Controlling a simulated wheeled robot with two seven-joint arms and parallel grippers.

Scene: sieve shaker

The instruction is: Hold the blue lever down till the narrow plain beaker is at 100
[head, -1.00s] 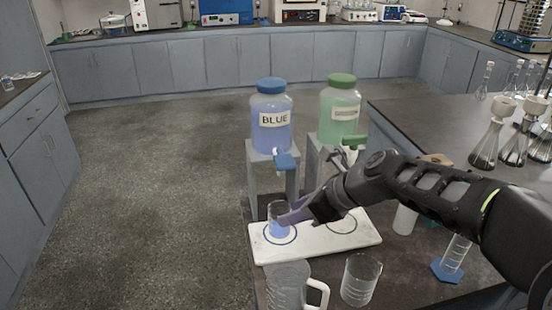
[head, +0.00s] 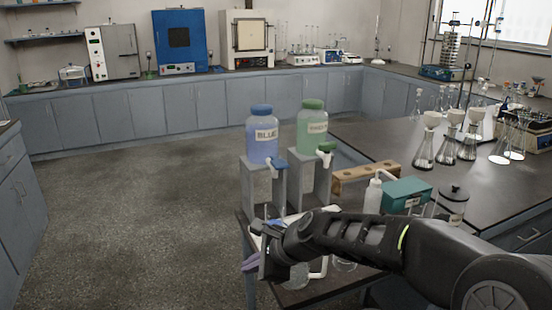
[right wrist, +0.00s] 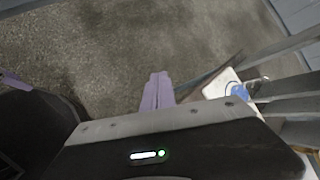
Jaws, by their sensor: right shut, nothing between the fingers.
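The blue tank (head: 262,140) stands on a grey stand, with its blue lever (head: 277,163) above a white spout. My right gripper (head: 250,262) is shut and empty, low in front of the stand and apart from the lever. Its purple fingertips (right wrist: 157,92) lie together over the floor in the right wrist view. The narrow beaker is mostly hidden behind my right arm. A blue patch (right wrist: 238,88) on the white board (right wrist: 218,84) may be its liquid; its level cannot be read. A purple tip (right wrist: 14,80) at the left edge may be my left gripper.
A green tank (head: 311,128) with a green lever (head: 326,147) stands on the right-hand stand. A wooden rack (head: 366,177), a wash bottle (head: 373,195) and a teal box (head: 407,192) stand to the right. A glass vessel (head: 296,277) is partly behind my arm. The floor at left is clear.

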